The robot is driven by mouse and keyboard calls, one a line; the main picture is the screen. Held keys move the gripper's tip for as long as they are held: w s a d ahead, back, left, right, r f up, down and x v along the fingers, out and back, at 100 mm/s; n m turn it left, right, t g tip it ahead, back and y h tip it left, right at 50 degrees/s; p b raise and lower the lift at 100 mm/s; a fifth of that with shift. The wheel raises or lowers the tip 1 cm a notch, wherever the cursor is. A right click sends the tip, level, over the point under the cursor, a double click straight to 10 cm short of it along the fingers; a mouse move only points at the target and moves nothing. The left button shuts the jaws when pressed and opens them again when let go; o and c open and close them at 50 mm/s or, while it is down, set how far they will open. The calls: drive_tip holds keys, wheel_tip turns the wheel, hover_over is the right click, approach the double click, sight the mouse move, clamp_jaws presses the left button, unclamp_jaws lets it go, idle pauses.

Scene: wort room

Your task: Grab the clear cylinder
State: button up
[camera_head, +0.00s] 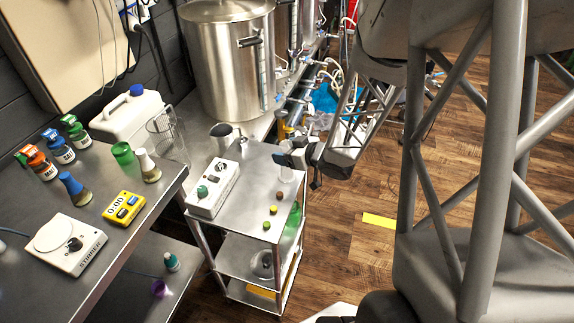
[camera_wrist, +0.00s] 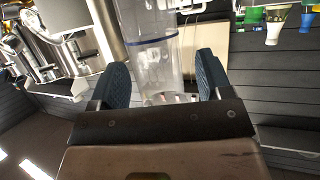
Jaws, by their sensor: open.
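The clear cylinder (camera_wrist: 153,58) is see-through, with a thin blue ring around it. In the wrist view it stands between the two dark blue fingers of my gripper (camera_wrist: 162,80), with a narrow gap showing on each side. My gripper is open and holds nothing. In the head view my gripper (camera_head: 296,158) is over the far right part of the small metal cart's top (camera_head: 240,203). The cylinder is hard to make out there, mostly hidden at the fingers.
The cart also carries a white device with a green knob (camera_head: 213,189), a metal jug (camera_head: 224,137) and several small balls (camera_head: 272,210). A large steel kettle (camera_head: 228,60) stands behind. The left bench holds bottles, a yellow timer (camera_head: 124,207) and a white stirrer (camera_head: 66,244).

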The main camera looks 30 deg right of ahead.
sight(287, 142)
idle(0.5)
drive_tip(key=c, duration=1.3)
drive_tip(key=shift+r, duration=0.15)
drive_tip(key=shift+r, duration=0.6)
wheel_tip(287, 142, up, 2)
drive_tip(key=shift+r, duration=0.1)
drive_tip(key=s+a, duration=0.1)
drive_tip(key=s, duration=0.4)
drive_tip(key=s+a+r, duration=0.1)
drive_tip(key=s, duration=0.4)
drive_tip(key=s+a, duration=0.1)
drive_tip(key=s, duration=0.4)
drive_tip(key=shift+s+a+r, duration=0.15)
drive_tip(key=shift+s+a, duration=0.15)
drive_tip(key=shift+a, duration=0.05)
